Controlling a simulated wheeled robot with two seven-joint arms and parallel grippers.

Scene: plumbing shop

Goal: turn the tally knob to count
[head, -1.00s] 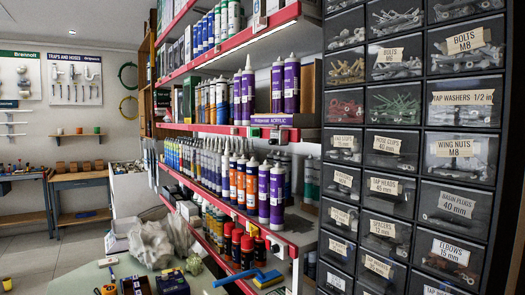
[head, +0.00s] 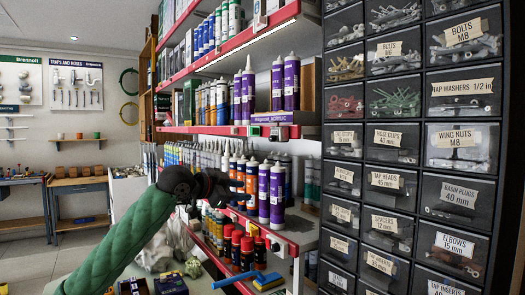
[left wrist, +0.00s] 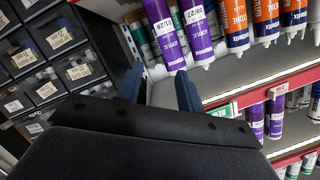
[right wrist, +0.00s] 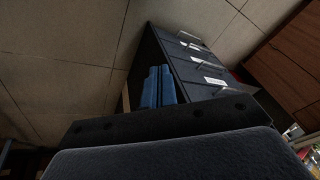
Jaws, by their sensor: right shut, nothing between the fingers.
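I cannot pick out the tally knob for certain. My left gripper (head: 240,190) is in front of the lower shelf's cartridges. In the left wrist view its blue fingers (left wrist: 159,90) are apart with nothing between them, pointing towards purple cartridges (left wrist: 166,35). My right gripper (right wrist: 159,87) shows only in the right wrist view, its fingers together and empty, before a dark drawer cabinet (right wrist: 190,70).
Purple cartridges (head: 277,190) stand close to my left gripper. A tall drawer rack (head: 410,160) closes off the right side. A blue-handled brush (head: 238,280) and spray cans (head: 247,252) are below. Open floor (head: 30,250) lies at the left.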

